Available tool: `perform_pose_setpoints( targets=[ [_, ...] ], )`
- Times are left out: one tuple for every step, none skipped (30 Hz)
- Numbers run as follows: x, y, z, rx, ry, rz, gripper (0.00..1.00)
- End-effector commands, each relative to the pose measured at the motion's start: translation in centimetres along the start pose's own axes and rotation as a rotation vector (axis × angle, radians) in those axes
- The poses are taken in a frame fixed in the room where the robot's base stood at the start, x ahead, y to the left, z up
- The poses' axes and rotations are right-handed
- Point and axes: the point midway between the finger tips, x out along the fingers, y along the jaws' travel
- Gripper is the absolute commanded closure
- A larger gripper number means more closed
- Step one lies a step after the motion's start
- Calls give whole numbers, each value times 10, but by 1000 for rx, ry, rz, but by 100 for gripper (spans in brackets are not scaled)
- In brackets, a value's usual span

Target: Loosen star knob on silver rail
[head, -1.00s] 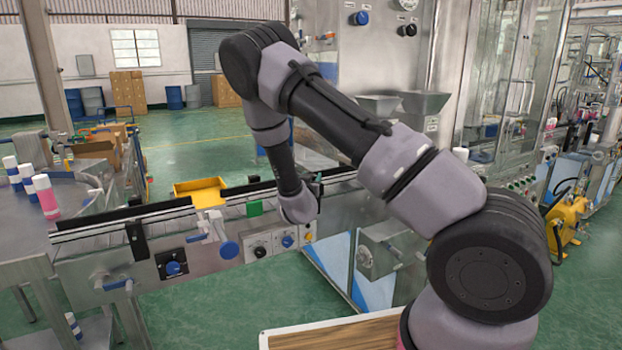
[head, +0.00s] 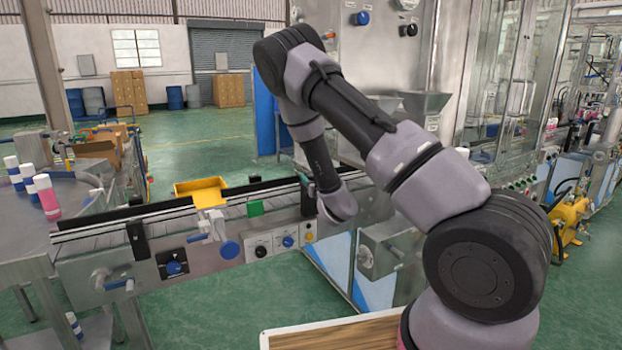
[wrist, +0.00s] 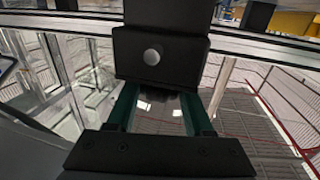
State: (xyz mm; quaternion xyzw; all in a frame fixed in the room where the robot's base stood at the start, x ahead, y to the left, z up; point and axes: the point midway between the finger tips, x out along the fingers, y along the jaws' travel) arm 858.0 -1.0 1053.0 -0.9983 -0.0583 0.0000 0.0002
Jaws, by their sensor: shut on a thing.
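The silver rail (wrist: 265,48) runs across the top of the wrist view, and a black bracket block (wrist: 160,30) with a round silver bolt stands in front of it. In the head view, the rail (head: 270,190) runs along the conveyor's top edge. My gripper (wrist: 158,97) has its two green-edged fingers just below the block. A dark, scalloped thing, seemingly the star knob (wrist: 166,95), shows between the fingers, mostly hidden by the block. The gripper is shut on it. In the head view, my wrist hides the fingers and knob beside a black bracket (head: 307,192).
A steel box (head: 386,250) juts out right of my wrist. White-capped cans (head: 46,196) stand on the left table.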

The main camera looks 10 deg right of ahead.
Motion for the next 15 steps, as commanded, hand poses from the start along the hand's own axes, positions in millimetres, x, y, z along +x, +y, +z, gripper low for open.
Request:
perform_pose_setpoints(
  targets=[
    [0,0,1,0,-2,-2,100],
    [0,0,1,0,-2,-2,100],
    [0,0,1,0,-2,-2,100],
    [0,0,1,0,-1,-2,100],
    [0,0,1,0,-1,-2,100],
    [0,0,1,0,-1,-2,100],
    [0,0,1,0,-1,-2,100],
    [0,0,0,0,-1,-2,100],
    [0,0,0,0,-1,-2,100],
    [0,0,1,0,-1,-1,44],
    [0,0,0,0,-1,-1,33],
    [0,0,0,0,-1,-1,19],
    [0,0,0,0,-1,-1,19],
    [0,0,0,0,-1,-1,19],
    [0,0,0,0,-1,-1,19]
  ],
)
